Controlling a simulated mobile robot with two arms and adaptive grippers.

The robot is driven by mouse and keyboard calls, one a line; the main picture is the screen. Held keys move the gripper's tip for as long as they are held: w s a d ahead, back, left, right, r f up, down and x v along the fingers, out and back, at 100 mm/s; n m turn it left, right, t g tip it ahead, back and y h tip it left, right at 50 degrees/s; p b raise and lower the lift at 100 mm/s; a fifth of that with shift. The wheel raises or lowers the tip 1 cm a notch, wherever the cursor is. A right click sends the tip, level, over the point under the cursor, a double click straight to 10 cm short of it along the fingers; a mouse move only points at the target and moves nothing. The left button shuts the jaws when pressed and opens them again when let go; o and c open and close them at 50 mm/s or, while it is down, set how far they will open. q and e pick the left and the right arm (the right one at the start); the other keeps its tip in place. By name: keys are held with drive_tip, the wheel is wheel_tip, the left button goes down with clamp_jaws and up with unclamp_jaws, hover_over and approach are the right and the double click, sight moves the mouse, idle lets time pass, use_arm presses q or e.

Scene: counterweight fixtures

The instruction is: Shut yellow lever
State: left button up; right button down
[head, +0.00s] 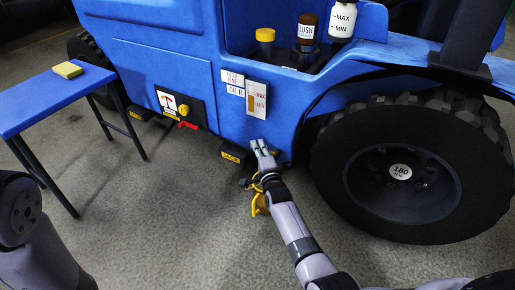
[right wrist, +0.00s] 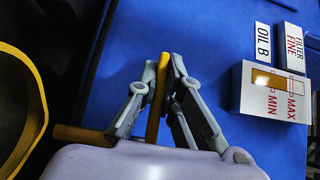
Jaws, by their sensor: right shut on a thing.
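My right gripper (head: 262,148) is low at the blue machine's side, just right of the JACK label. In the right wrist view its fingers (right wrist: 165,70) are closed around a yellow lever (right wrist: 157,100), whose bar runs up between the fingertips. A yellow rod (right wrist: 80,135) shows to the left, behind the gripper; I cannot tell whether it joins the lever. In the head view my gripper mostly hides the lever. My left gripper is out of view.
A yellow knob (head: 183,112) and red handle (head: 188,126) sit on the machine (head: 160,60) further left. A large wheel (head: 400,170) stands close on the right. A curved yellow part (head: 259,205) hangs below my right gripper. A blue table (head: 45,100) bears a yellow block (head: 67,69).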

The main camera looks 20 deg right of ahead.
drive_tip(key=shift+d, duration=0.15)
drive_tip(key=c, duration=1.7)
unclamp_jaws()
